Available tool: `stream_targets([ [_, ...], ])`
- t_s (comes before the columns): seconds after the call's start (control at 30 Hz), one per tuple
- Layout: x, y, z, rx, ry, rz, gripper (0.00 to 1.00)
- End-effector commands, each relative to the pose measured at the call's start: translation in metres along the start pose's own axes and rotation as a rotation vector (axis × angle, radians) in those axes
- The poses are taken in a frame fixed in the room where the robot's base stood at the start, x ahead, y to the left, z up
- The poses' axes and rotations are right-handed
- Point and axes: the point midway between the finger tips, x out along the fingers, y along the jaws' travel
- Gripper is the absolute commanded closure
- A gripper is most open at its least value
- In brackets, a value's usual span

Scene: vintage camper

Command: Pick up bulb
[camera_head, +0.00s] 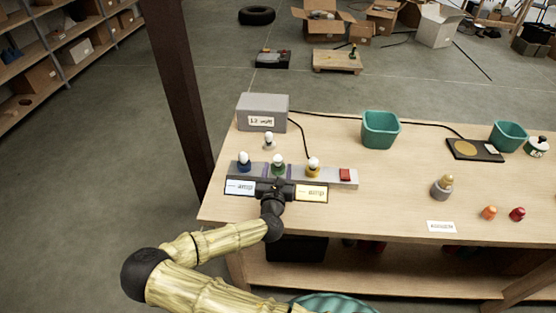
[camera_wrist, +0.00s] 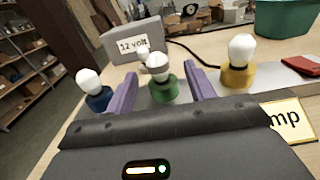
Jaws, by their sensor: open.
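Several white bulbs stand upright in coloured holders on a grey strip: one in a blue holder (camera_head: 244,161) at left, one in a green holder (camera_head: 278,163) in the middle, one in a yellow holder (camera_head: 313,166) at right. Another white bulb (camera_head: 269,138) stands behind the strip in a pale base. My gripper (camera_wrist: 162,72) is open and empty at the strip's front. In the wrist view, its purple fingers lie on either side of the green-holder bulb (camera_wrist: 160,67). I cannot tell whether they touch it. The blue-holder bulb (camera_wrist: 89,83) and yellow-holder bulb (camera_wrist: 242,50) are outside the fingers.
A grey "12 volt" box (camera_head: 262,112) stands behind the strip, with a black cable running right. A red switch (camera_head: 345,175) is at the strip's right end. Teal bins (camera_head: 380,130), a grey-based bulb (camera_head: 443,188) and small orange and red bulbs (camera_head: 489,212) stand farther right.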

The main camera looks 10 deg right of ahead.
Motion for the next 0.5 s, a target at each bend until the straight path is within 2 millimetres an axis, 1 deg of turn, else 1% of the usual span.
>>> stream_targets([
  [0.3,0.002,0.0,0.0,0.0,0.0,0.0,0.46],
  [0.37,0.005,0.0,0.001,0.0,0.0,-0.001,0.46],
  [0.5,0.023,0.002,0.002,0.002,-0.001,-0.001,0.46],
])
